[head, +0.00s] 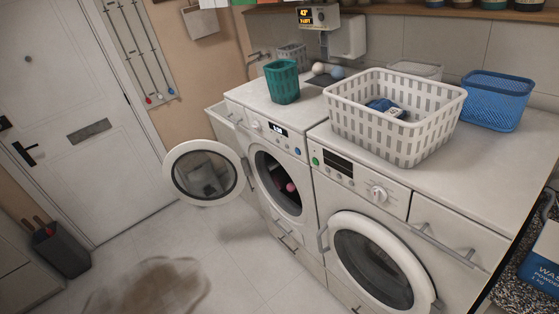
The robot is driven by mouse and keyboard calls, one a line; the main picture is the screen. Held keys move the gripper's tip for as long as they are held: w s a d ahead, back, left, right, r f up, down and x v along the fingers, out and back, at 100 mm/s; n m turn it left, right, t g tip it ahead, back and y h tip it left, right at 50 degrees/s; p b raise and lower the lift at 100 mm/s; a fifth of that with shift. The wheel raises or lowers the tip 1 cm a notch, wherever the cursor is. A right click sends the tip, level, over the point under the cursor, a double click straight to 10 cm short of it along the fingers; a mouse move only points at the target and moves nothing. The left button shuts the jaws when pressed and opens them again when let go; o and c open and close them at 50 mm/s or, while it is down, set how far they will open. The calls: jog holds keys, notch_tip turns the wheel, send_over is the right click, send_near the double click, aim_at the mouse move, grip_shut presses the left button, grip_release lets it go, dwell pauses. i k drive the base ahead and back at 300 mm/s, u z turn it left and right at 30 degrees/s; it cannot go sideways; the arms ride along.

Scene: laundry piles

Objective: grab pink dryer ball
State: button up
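A small pink ball (290,187) shows inside the dark drum of the left front-loading machine (270,145). A darker reddish patch lies against its left side, too small to make out. The machine's round door (203,172) stands open, swung out to the left. The rim of the opening and the dark interior hide the rest of the drum. My gripper is not in view.
The right machine's door (372,262) is shut. A white basket (446,132), a green basket (282,82) and a blue basket (495,100) stand on the worktop. A blurred brown patch (160,288) covers the lower left floor. The floor before the open door looks clear.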

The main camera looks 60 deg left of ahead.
aim_at(291, 187)
jog(key=u, duration=0.15)
jog(key=k, duration=0.15)
jog(key=u, duration=1.4)
jog(key=i, duration=1.7)
jog(key=k, duration=1)
jog(key=u, duration=1.05)
jog(key=i, duration=0.1)
jog(key=z, duration=0.1)
